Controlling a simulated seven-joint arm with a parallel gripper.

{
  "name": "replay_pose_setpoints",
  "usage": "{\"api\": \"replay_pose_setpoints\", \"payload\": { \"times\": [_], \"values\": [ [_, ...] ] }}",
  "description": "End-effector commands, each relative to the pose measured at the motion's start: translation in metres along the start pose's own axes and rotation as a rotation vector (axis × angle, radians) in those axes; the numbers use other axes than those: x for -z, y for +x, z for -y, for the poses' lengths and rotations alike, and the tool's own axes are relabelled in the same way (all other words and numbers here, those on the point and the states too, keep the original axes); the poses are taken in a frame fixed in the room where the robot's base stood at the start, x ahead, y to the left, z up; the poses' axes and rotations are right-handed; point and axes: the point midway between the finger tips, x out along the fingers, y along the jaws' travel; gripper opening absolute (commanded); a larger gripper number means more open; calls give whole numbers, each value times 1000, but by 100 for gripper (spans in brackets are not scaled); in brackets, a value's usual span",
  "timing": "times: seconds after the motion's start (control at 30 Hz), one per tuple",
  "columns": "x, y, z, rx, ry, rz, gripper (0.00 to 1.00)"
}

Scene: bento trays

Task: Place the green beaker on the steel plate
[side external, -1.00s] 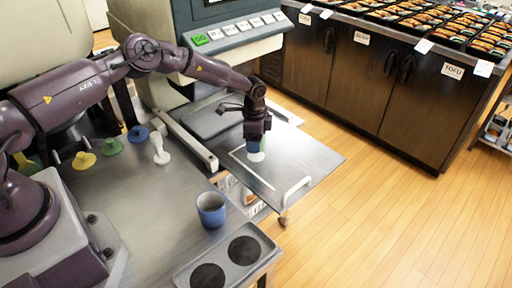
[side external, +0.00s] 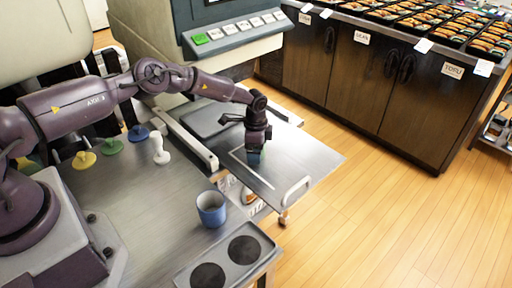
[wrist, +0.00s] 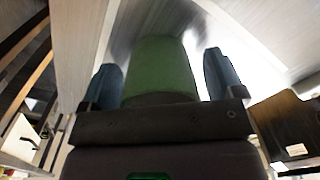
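My gripper (side external: 255,157) points down over the steel plate (side external: 310,160), the flat metal shelf with a pale outline and a bar handle. In the wrist view the green beaker (wrist: 160,68) sits between the two blue fingers, and the gripper appears shut on it, though a thin gap shows beside the right finger. Only a small greenish patch of it shows under the gripper in the side view. I cannot tell whether its base touches the plate; the contact area is hidden.
A blue cup (side external: 211,208) stands on the grey worktop (side external: 150,215), near a tray with two dark round pads (side external: 240,262). Yellow, green, blue and white knobbed pieces (side external: 112,146) stand at the worktop's back left. A machine panel with buttons (side external: 245,32) rises behind the plate.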

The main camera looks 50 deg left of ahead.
Motion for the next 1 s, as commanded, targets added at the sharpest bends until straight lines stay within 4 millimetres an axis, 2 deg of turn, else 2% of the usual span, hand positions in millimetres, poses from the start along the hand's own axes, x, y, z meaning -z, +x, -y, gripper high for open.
{"api": "replay_pose_setpoints", "payload": {
  "times": [0.17, 0.27, 0.37, 0.7, 0.83, 1.0],
  "values": [
    [0, -2, 0, 0, 0, -1, 87],
    [0, -10, 1, 2, 0, -2, 87],
    [0, -24, 2, 4, 1, -1, 87],
    [0, -96, 1, 4, -1, 0, 87],
    [0, -113, 1, 2, 0, 0, 87],
    [0, -123, 0, 0, 0, 1, 87]
  ]
}}
